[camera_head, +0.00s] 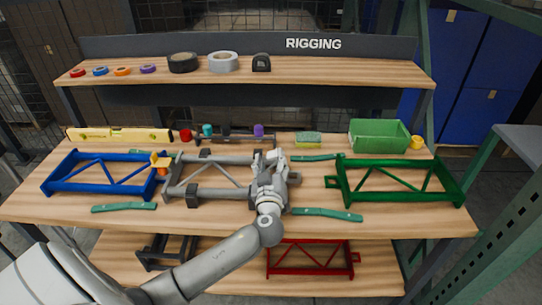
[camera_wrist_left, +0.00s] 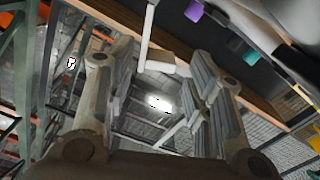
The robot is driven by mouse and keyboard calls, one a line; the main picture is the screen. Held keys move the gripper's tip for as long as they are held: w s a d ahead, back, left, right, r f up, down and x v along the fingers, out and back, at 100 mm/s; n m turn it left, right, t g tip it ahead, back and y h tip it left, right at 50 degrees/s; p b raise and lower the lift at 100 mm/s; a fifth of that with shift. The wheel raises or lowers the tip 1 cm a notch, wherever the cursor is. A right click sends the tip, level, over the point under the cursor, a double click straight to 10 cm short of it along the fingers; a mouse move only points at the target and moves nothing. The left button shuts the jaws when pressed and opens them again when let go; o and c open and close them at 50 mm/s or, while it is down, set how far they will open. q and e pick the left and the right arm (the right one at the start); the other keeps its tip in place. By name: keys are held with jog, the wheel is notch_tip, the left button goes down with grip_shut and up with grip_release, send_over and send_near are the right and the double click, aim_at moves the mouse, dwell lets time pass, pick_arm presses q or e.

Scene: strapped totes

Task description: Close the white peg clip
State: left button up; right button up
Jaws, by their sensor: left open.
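My left gripper (camera_head: 271,157) is over the right end of the grey frame (camera_head: 210,160), its arm coming in from the lower left. In the left wrist view my left gripper (camera_wrist_left: 160,70) is open, with its two fingers well apart. A white L-shaped piece (camera_wrist_left: 148,38), which looks like the white peg clip, shows there with its lower end between the fingertips. I see no clear contact with either finger. In the head view the gripper hides most of that area, and I cannot separate the clip from the pale fingers. My right gripper is not in view.
A blue frame (camera_head: 88,185) with an orange clip (camera_head: 160,161) stands at left, a green frame (camera_head: 400,200) at right. Teal strips (camera_head: 325,214) lie on the wooden bench. A level (camera_head: 120,134), coloured pegs and a green bin (camera_head: 379,135) line the back.

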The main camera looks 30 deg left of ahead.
pick_arm(q)
jog(key=shift+w+a, duration=0.35)
jog(key=shift+w, duration=0.25)
jog(key=shift+c, duration=0.5)
